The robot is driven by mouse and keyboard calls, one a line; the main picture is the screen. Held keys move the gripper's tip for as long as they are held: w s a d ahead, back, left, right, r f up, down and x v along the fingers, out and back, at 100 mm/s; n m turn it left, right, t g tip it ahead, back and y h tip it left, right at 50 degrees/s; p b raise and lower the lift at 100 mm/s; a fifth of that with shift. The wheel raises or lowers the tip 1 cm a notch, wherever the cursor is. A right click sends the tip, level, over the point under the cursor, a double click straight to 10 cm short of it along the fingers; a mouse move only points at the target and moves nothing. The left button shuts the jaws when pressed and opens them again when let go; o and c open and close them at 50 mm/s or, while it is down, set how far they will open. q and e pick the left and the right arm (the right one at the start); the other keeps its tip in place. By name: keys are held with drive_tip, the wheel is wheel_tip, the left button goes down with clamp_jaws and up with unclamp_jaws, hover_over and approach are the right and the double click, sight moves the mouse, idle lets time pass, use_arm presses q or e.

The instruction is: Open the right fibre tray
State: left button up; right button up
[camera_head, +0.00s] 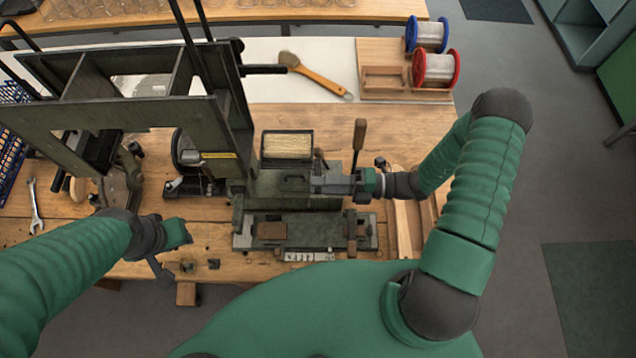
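A dark box holding straw-coloured fibres (288,145) sits in the middle of the tufting machine (228,120); it appears to be the right fibre tray. Below it is a dark green front face (292,186) with a small dark handle. My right gripper (314,184) comes in from the right, its fingers pointing left, close to the right side of that front. I cannot tell whether it touches the handle or how far its fingers are apart. My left gripper (160,272) is low at the left, by the bench's front edge, away from the tray; its fingers are unclear.
A metal vise-like fixture (305,232) lies in front of the tray front. An upright wooden-handled lever (358,135) stands near my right gripper. A brush (315,75), red and blue spools (433,68) and a wrench (35,207) lie around the wooden bench.

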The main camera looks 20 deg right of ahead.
drive_tip(key=shift+o, duration=0.4)
drive_tip(key=shift+d, duration=0.15)
drive_tip(key=b+v, duration=0.4)
drive_tip(key=v, duration=1.3)
drive_tip(key=shift+f, duration=0.2)
